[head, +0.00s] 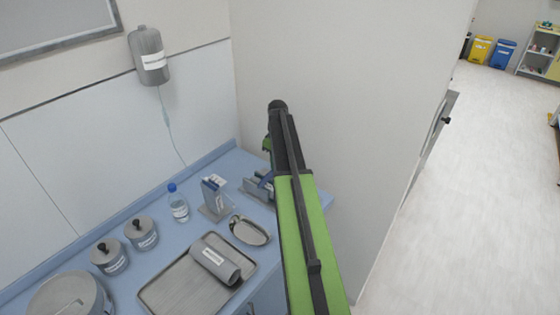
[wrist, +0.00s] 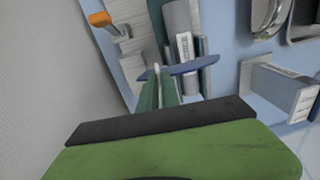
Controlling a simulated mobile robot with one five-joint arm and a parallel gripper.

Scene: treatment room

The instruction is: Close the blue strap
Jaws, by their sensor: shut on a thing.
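The blue strap (wrist: 197,66) shows in the wrist view as a dark blue bar. It lies across the front of a holder with a grey cylinder (wrist: 177,18) and a white label. My gripper (wrist: 162,86) has its green fingers at the left part of the strap and is shut on it. The fingertips and the strap's ends are partly hidden, and I cannot tell whether the strap is fastened. In the head view the holder (head: 262,187) stands at the counter's right end, partly behind my arm. The strap cannot be made out there.
An orange-tipped lever (wrist: 100,19) is left of the holder in the wrist view. On the blue counter (head: 170,237) stand a box holder (head: 214,196), a bottle (head: 178,205), a kidney dish (head: 250,231) and a metal tray (head: 160,293). A wall rises close behind my gripper.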

